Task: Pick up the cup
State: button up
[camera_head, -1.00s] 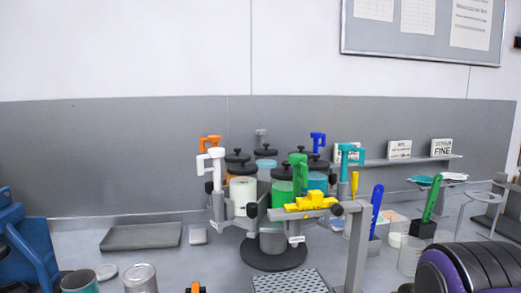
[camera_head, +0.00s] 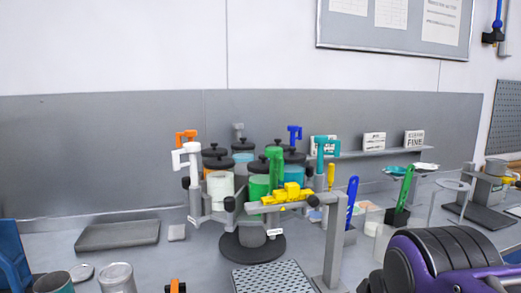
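No single thing is clearly marked as the cup. A clear container (camera_head: 383,241) stands on the right side of the bench, partly hidden by a purple and black device.
A carousel (camera_head: 252,247) of lidded jars with coloured handles stands mid-bench. A grey post (camera_head: 333,245) with a yellow part and a perforated plate (camera_head: 270,278) are in front. A flat tray (camera_head: 118,236) lies left.

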aim_at(385, 244)
jog(key=z, duration=0.75)
jog(key=l+u, duration=0.2)
jog(key=u, duration=0.45)
jog(key=l+u, duration=0.45)
jog(key=l, duration=0.35)
jog(key=l+u, duration=0.2)
jog(key=l, duration=0.65)
jog(key=k+l, duration=0.1)
jog(key=l, duration=0.8)
jog(key=k+z, duration=0.05)
